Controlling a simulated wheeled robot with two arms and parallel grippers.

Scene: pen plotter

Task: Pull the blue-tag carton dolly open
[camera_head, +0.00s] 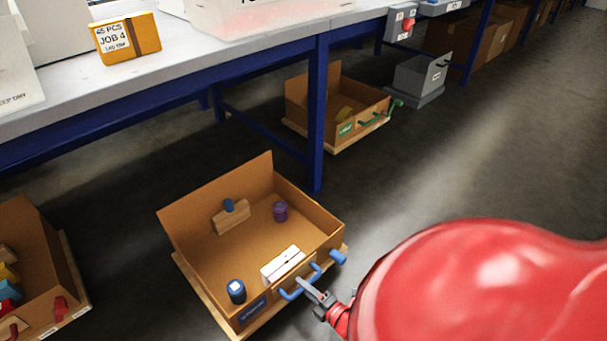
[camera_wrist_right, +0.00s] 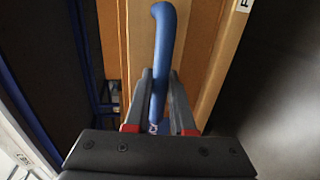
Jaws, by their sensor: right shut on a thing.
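The blue-tag carton dolly (camera_head: 190,267) is an open cardboard carton on a wooden base, standing out on the floor in front of the blue table leg. Its front carries a blue tag (camera_head: 252,310) and a blue handle (camera_head: 299,290). My right gripper (camera_head: 308,288) is shut on the blue handle at the carton's front. In the right wrist view the blue handle (camera_wrist_right: 161,50) runs up from between the two fingers. Inside the carton are a dark blue jar, a purple spool-like piece, a wooden block with a blue top and a white box. My left gripper is not in view.
A green-tag carton (camera_head: 300,103) stands under the table at the back, near a grey bin (camera_head: 420,75). Another carton with red handles (camera_head: 40,240) stands at the left. The blue table leg (camera_head: 317,120) is just behind the carton.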

